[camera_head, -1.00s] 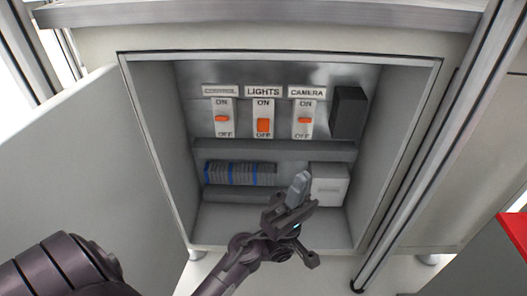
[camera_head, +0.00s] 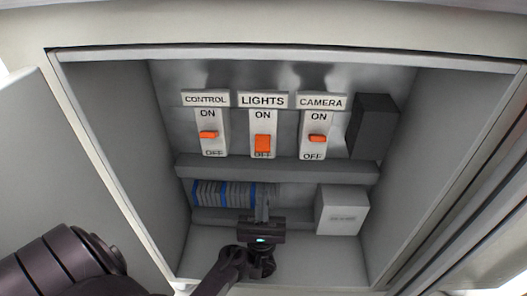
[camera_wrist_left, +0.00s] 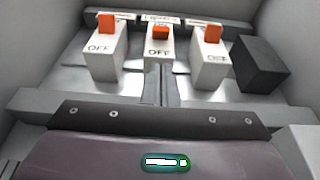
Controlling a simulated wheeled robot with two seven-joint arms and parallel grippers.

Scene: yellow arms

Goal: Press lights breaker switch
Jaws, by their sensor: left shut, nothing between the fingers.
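The lights breaker switch (camera_head: 263,120) is a white plate under a LIGHTS label, in the middle of three. Its orange lever (camera_head: 263,143) sits low, near OFF, lower than the levers on either side. In the left wrist view the lights switch (camera_wrist_left: 160,50) is at top centre, with its orange lever (camera_wrist_left: 160,32) above OFF. My left gripper (camera_head: 262,205) is inside the cabinet, below the lights switch and in front of the lower shelf. Its fingers are shut and empty, and look apart from the switch. My right gripper is not in view.
The control switch (camera_head: 209,120) is left and the camera switch (camera_head: 317,120) right, both levers higher. A dark box (camera_head: 374,125) is right of them. A ledge (camera_head: 280,170) runs below, with a white box (camera_head: 342,210) under it. The open door (camera_head: 50,170) is left.

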